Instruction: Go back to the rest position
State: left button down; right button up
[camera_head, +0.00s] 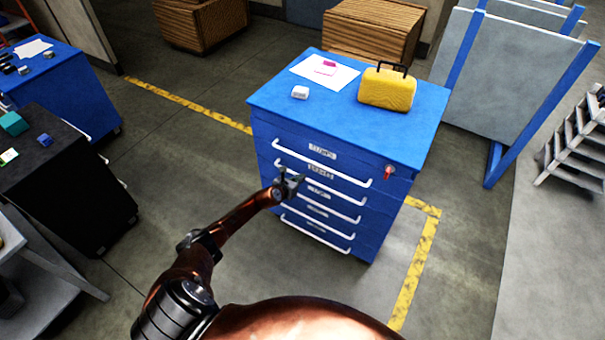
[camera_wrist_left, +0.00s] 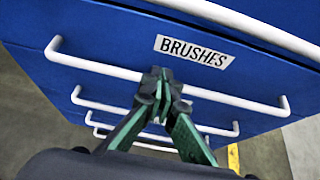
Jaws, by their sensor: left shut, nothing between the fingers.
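My left gripper (camera_head: 290,177) is in front of the blue drawer cabinet (camera_head: 265,150), near the handle of its second drawer. In the left wrist view my left gripper (camera_wrist_left: 160,78) has its fingertips together with nothing between them. They are just below a drawer label reading "BRUSHES" (camera_wrist_left: 194,52) and overlap a white handle (camera_wrist_left: 100,66) in the picture; I cannot tell whether they touch it. All the drawers look closed. My right gripper is not in either view.
A yellow case (camera_head: 387,90), a white block (camera_head: 300,92) and a paper sheet (camera_head: 325,71) with a pink item lie on the cabinet top. A red key-like item (camera_head: 388,172) sits on the cabinet front. A black cabinet (camera_head: 60,175) stands left. Floor between them is clear.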

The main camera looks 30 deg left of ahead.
pick_arm(q)
jog(key=s+f+n+g+y+b, duration=0.2)
jog(key=s+f+n+g, duration=0.3)
jog(key=s+f+n, duration=2.05)
jog(key=s+d+f+n+g, duration=0.2)
jog(key=s+f, duration=0.4)
jog(key=s, duration=0.9)
jog(key=s+d+f+n+g+h+b, duration=0.1)
jog(key=s+d+f+n, duration=0.3)
jog(key=s, duration=1)
jog(key=s+d+f+n+g+b, duration=0.1)
jog(key=s+d+f+n+g, duration=0.2)
jog(key=s+f, duration=0.7)
jog(key=s+d, duration=0.2)
jog(key=s, duration=0.3)
jog(key=shift+s+h, duration=0.35)
jog(key=shift+h, duration=0.05)
